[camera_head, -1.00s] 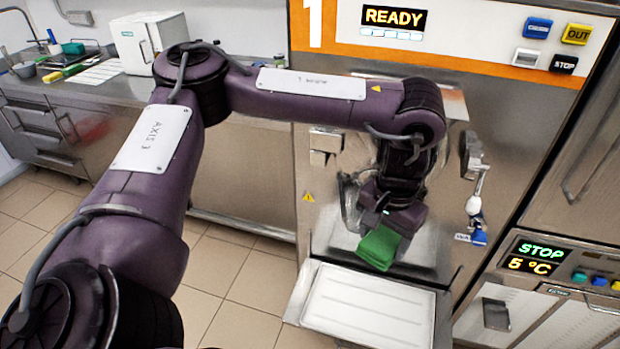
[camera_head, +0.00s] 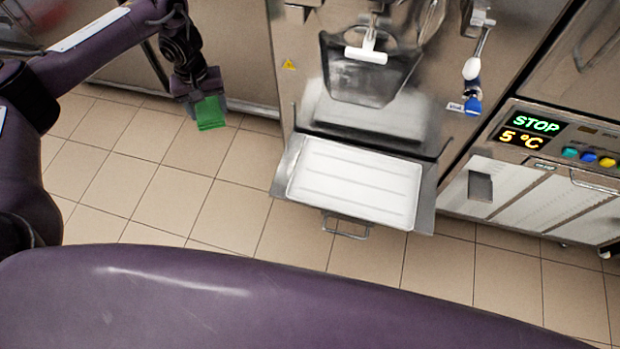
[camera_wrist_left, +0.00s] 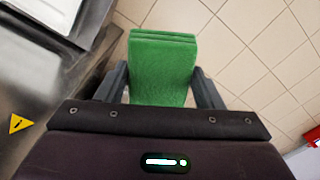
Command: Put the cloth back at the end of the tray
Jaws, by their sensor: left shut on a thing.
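A folded green cloth (camera_head: 209,113) hangs from my left gripper (camera_head: 196,92), which is shut on it. The cloth also shows in the left wrist view (camera_wrist_left: 162,62), between the two dark fingers of the gripper (camera_wrist_left: 165,88). They are over the tiled floor, left of the machine and apart from the tray. The white tray (camera_head: 352,184) sits on a metal shelf at the front of the machine and looks empty. In the left wrist view a corner of the tray (camera_wrist_left: 50,12) shows at the top left. My right gripper is in neither view.
The freezing machine (camera_head: 268,60) stands behind the tray, with a chute and a white-handled scraper (camera_head: 367,52) above it. A lever with a blue end (camera_head: 472,104) hangs at its right. A low cabinet (camera_head: 545,170) reading STOP, 5 °C stands right. The floor left of the tray is clear.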

